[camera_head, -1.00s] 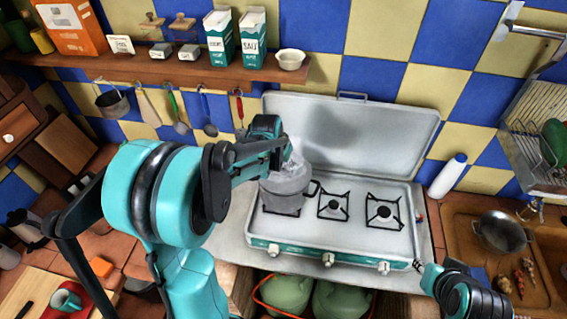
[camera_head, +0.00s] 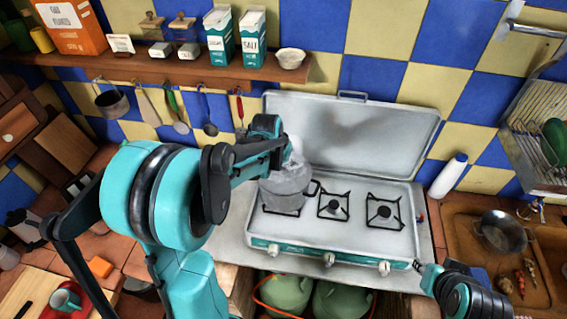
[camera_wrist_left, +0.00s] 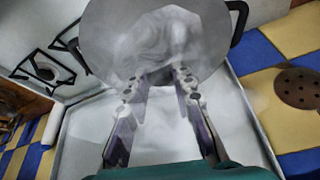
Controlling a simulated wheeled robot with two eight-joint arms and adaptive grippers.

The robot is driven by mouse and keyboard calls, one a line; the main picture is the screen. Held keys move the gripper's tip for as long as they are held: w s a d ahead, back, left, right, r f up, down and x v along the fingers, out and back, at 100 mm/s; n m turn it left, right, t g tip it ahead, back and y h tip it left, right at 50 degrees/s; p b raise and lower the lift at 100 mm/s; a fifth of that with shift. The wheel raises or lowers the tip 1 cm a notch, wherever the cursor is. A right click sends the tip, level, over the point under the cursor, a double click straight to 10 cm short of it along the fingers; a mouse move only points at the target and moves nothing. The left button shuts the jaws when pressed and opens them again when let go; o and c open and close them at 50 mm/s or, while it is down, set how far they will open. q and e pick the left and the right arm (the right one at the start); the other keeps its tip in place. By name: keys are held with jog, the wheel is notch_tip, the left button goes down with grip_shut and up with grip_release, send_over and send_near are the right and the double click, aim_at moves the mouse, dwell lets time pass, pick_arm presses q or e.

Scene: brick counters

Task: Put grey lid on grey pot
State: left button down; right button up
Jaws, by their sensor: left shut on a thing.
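The grey pot (camera_head: 284,194) stands on the left burner of the stove, its black handle showing at the right. The grey lid (camera_wrist_left: 160,40) fills the top of the left wrist view, with dark pot handles showing beyond its edge on both sides. My left gripper (camera_wrist_left: 162,78) is shut on the lid's grip, which its fingertips mostly hide. In the head view my left gripper (camera_head: 284,150) is above the pot. I cannot tell whether the lid's rim touches the pot. My right gripper (camera_head: 430,276) is at the lower right, away from the pot, its fingers too small to read.
The white stove (camera_head: 310,240) has two free burners right of the pot, and its raised cover (camera_head: 355,130) stands behind. A shelf (camera_head: 200,70) with boxes and hanging utensils is at the back left. A white bottle (camera_head: 449,175) stands right of the stove, near the sink (camera_head: 540,265).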

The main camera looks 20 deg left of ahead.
pick_arm(q)
jog(key=shift+f+b, duration=0.6)
jog(key=shift+b, duration=0.35)
dwell(2.5)
jog(key=c, duration=1.2)
grip_release()
jog(key=v, duration=1.2)
jog(key=s+d+f+t+b, duration=0.1)
jog(key=s+d+f+b, duration=0.3)
jog(key=s+f+b, duration=0.4)
jog(key=s+d+f+t+b, duration=0.1)
jog(key=s+d+f+b, duration=0.4)
jog(key=f, duration=0.8)
jog(key=s+b, duration=0.3)
jog(key=b, duration=0.1)
jog(key=shift+s+d+f+t+b, duration=0.15)
jog(key=shift+d+f+t+b, duration=0.15)
jog(key=shift+b, duration=0.1)
